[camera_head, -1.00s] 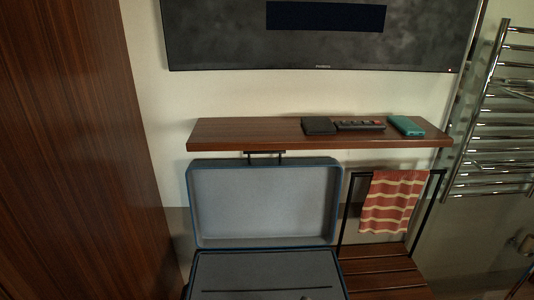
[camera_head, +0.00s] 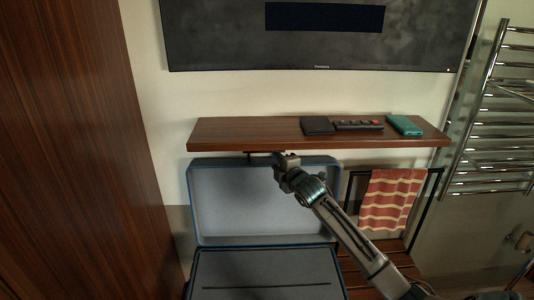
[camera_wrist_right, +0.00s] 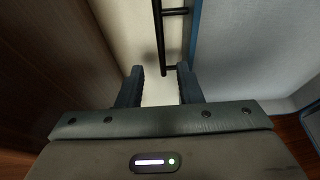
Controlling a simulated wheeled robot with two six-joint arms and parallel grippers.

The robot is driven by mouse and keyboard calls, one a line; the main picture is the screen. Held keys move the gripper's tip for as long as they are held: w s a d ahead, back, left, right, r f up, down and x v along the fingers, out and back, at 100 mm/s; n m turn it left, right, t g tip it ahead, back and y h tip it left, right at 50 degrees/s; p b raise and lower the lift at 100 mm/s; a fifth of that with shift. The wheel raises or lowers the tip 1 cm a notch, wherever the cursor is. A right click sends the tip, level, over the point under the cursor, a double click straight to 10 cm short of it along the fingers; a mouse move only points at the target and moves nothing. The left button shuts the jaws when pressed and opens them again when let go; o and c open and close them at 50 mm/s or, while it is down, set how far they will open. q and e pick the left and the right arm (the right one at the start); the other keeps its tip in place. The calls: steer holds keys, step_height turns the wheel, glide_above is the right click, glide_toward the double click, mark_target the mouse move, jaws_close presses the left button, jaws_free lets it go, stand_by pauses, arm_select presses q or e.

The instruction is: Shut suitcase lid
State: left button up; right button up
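The suitcase stands open, with its grey-lined, blue-edged lid (camera_head: 230,200) raised upright against the wall. Its base (camera_head: 265,268) lies below, lined in dark grey with a dark line across it. My right gripper (camera_head: 280,160) is at the lid's top edge, just under the shelf, with the arm crossing in front of the lid's right part. In the right wrist view, the gripper's two fingers (camera_wrist_right: 161,88) are apart with nothing between them. The lid's blue edge (camera_wrist_right: 194,38) shows just beyond the right finger; contact cannot be told. My left gripper is not in view.
A wooden shelf (camera_head: 250,133) runs just above the lid, holding a black box (camera_head: 318,126), a remote (camera_head: 358,125) and a teal item (camera_head: 404,125). A black rail (camera_wrist_right: 161,40) is close ahead of the fingers. A striped towel (camera_head: 391,200) hangs at right.

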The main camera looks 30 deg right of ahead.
mark_target(267, 163)
steer(key=w, duration=0.2)
steer(key=w+p, duration=0.1)
steer(key=w, duration=0.2)
steer(key=w+d+f, duration=0.1)
steer(key=w, duration=0.2)
steer(key=shift+w+d+p, duration=0.1)
steer(key=shift+p, duration=0.25)
jaws_close()
